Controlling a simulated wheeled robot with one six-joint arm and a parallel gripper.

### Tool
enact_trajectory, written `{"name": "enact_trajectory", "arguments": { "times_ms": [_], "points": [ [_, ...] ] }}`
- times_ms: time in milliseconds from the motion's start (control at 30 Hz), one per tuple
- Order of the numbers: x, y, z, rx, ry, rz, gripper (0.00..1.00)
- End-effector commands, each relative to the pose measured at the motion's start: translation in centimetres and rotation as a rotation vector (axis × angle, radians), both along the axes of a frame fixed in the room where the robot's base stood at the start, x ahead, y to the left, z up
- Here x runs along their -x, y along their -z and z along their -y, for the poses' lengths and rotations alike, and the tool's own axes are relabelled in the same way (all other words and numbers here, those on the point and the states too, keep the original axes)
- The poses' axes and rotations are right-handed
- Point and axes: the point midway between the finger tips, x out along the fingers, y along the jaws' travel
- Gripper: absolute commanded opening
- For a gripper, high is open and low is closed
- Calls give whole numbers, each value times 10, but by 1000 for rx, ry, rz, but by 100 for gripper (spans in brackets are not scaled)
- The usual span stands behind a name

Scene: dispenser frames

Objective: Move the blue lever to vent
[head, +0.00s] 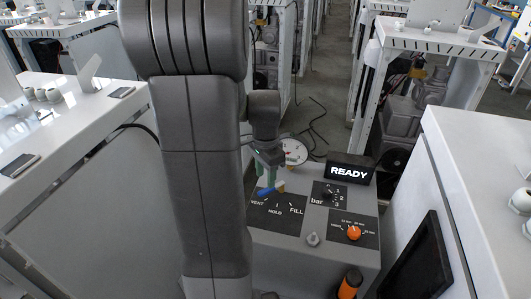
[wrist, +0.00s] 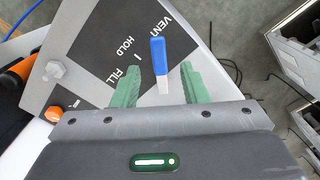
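The blue lever (head: 270,190) sits on the dark label plate of the grey dispenser box, with VENT, HOLD and FILL printed around it. In the wrist view the blue handle (wrist: 158,55) joins a light grey shank, and its blue end lies near the VENT lettering. I cannot tell exactly which mark it points to. My gripper (head: 270,180) is above the plate at the lever. In the wrist view its green fingers (wrist: 160,70) are open on either side of the lever, with a gap on both sides. My arm hides part of the box's left side.
The dispenser box also carries a lit READY display (head: 349,172), a bar selector (head: 328,192), an orange knob (head: 353,232) and a small grey knob (head: 313,239).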

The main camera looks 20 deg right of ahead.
Motion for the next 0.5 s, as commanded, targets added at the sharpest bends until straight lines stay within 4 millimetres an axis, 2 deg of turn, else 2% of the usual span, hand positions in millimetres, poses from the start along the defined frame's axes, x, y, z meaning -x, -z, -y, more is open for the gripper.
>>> {"name": "enact_trajectory", "arguments": {
  "times_ms": [33, 200, 333, 500],
  "points": [
    [-1, -14, 0, 2, 0, 7, 40],
    [-1, -53, 0, 2, 0, 7, 40],
    [-1, -75, 0, 2, 0, 5, 40],
    [0, -92, 0, 1, 1, 3, 40]
  ]
}}
